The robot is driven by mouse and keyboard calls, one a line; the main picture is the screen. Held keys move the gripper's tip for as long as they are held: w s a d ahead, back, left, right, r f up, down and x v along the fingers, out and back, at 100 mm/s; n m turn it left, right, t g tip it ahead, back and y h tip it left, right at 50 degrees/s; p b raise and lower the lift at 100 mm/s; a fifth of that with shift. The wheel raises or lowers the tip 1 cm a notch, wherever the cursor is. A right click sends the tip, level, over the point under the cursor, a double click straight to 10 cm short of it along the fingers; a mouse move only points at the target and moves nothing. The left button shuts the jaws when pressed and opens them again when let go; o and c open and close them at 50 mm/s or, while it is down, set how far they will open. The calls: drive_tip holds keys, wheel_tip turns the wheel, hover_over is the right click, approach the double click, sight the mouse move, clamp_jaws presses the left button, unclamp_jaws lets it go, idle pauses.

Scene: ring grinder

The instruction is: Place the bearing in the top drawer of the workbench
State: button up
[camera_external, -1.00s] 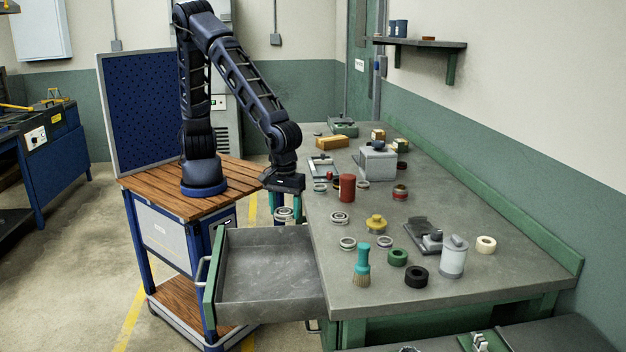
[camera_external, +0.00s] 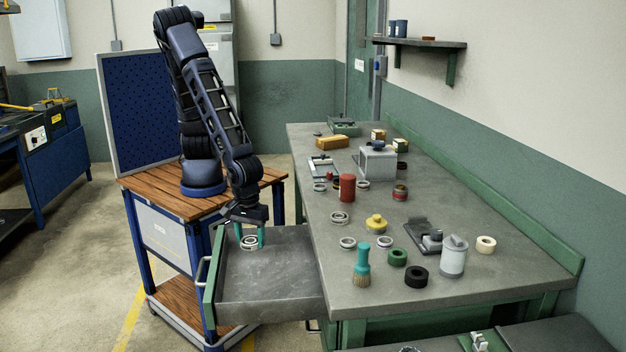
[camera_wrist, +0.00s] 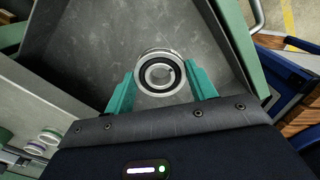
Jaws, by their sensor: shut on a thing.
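The bearing (camera_external: 249,242) is a silver ring with a dark inner band. My gripper (camera_external: 249,236) is shut on it with its teal fingers, one on each side. The bearing also shows between the fingertips in the wrist view (camera_wrist: 160,74). The top drawer (camera_external: 270,290) of the workbench (camera_external: 450,210) is pulled out and looks empty. My gripper holds the bearing over the far part of the drawer. Its exact height above the drawer floor cannot be told.
Several more rings, a red cylinder (camera_external: 347,188), a teal brush (camera_external: 362,265) and a grey canister (camera_external: 453,257) stand on the bench top. The drawer's green front (camera_external: 214,285) and side walls rise around the free drawer floor.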

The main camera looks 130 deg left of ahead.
sight(254, 283)
wheel_tip(254, 283, down, 14)
drive_tip(key=shift+r, duration=0.2)
idle(0.4)
drive_tip(key=shift+f, duration=0.15)
drive_tip(key=o, duration=1.1)
